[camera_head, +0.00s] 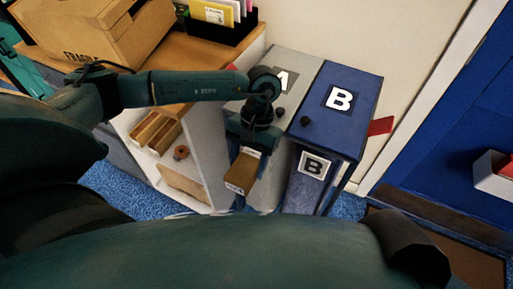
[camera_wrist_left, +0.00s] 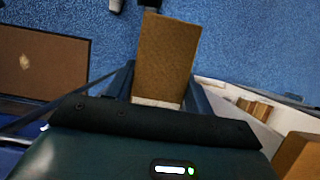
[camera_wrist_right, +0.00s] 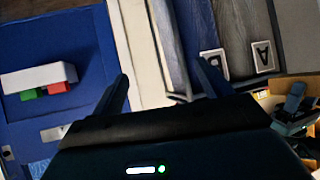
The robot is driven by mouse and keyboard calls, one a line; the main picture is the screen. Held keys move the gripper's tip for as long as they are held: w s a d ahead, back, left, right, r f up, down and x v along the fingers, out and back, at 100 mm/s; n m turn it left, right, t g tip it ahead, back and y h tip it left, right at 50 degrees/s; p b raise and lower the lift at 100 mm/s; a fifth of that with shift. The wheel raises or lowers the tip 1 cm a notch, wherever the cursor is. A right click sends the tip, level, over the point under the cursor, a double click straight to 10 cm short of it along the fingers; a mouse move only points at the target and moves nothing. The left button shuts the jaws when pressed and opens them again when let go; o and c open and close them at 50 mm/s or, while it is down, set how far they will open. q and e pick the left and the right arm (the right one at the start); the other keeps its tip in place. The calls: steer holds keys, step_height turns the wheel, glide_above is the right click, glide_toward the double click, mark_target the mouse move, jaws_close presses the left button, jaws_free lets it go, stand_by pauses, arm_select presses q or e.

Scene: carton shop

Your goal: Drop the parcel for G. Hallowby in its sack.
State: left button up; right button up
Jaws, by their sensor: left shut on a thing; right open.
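My left gripper (camera_head: 248,152) is shut on a brown parcel (camera_head: 241,172), which hangs below it in front of the grey stand marked A (camera_head: 297,62). A white label on the parcel is too small to read. The parcel also shows between the fingers in the left wrist view (camera_wrist_left: 165,58). The blue stand marked B (camera_head: 350,78) is just to the right, with a sack bearing a B tag (camera_head: 314,166) under its top. The A and B tags also show in the right wrist view. My right gripper (camera_wrist_right: 163,88) is open and empty.
A wooden counter (camera_head: 190,52) with a FRAGILE carton (camera_head: 95,30) and a black file holder is at left, above a white shelf (camera_head: 200,165). A blue door (camera_head: 440,130) with a white box is at right. A brown mat (camera_wrist_left: 40,62) lies on blue carpet.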

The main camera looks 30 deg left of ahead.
arm_select(q)
steer(key=v, duration=0.6)
steer(key=shift+r, duration=0.2)
steer(key=w+d+r+n+t+b, duration=0.1)
steer(key=w+d+r+n+t, duration=0.25)
steer(key=w+r+n, duration=0.55)
steer(key=w+d+r+n+t+h+b, duration=0.1)
steer(key=w+d+r+n+t, duration=0.35)
steer(key=n, duration=0.85)
steer(key=w+d+r+n+t+b, duration=0.1)
steer(key=w+d+r+n, duration=0.3)
steer(key=w+r+n, duration=0.6)
steer(key=shift+n, duration=0.8)
steer(key=p+x, duration=0.1)
steer(key=x, duration=0.1)
steer(key=p+x, duration=0.2)
steer(key=x, duration=0.1)
steer(key=shift+w+a, duration=0.1)
steer(key=shift+w, duration=0.35)
arm_select(e)
steer(key=shift+f, duration=0.15)
steer(key=shift+w, duration=0.1)
